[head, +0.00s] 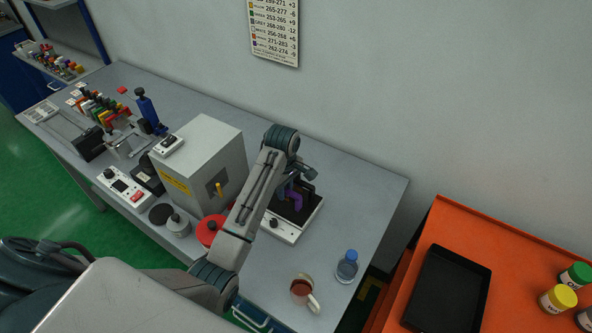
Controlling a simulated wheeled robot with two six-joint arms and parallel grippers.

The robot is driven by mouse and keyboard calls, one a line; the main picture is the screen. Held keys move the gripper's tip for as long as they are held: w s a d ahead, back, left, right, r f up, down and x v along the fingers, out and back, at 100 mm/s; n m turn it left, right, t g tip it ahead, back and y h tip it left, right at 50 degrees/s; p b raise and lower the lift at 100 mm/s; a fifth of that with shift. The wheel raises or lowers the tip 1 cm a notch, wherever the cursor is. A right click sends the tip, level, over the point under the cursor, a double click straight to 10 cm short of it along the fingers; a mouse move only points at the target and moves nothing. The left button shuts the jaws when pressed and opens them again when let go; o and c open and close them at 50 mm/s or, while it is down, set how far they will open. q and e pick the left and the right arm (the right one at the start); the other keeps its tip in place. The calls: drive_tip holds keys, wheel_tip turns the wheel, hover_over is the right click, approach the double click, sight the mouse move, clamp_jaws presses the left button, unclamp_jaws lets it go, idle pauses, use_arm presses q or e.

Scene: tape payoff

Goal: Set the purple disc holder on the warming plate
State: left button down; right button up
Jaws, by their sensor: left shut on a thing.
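The purple disc holder (294,198) shows as a small purple shape just over the black top of the warming plate (283,229), a white unit with a dark knob. My left gripper (291,188) reaches down over the plate and is shut on the holder. My arm and wrist cover part of the holder and the plate's left side. I cannot tell whether the holder's base touches the plate. My right gripper is not in view.
A grey box (205,150) stands left of my arm, with a red disc (210,230) in front. A water bottle (347,267) and a mug (304,290) stand at the front right. An orange cart (470,222) with a black tray (447,290) is at right.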

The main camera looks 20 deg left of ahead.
use_arm(q)
drive_tip(key=shift+s+f, duration=0.2)
drive_tip(key=shift+f, duration=1.05)
drive_tip(key=shift+w+f, duration=0.15)
drive_tip(key=shift+f, duration=0.3)
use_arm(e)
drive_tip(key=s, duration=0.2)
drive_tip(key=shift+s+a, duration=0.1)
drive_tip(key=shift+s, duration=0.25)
use_arm(q)
drive_tip(key=shift+f, duration=0.1)
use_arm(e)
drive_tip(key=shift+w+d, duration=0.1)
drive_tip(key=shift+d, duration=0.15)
use_arm(q)
drive_tip(key=shift+f, duration=0.25)
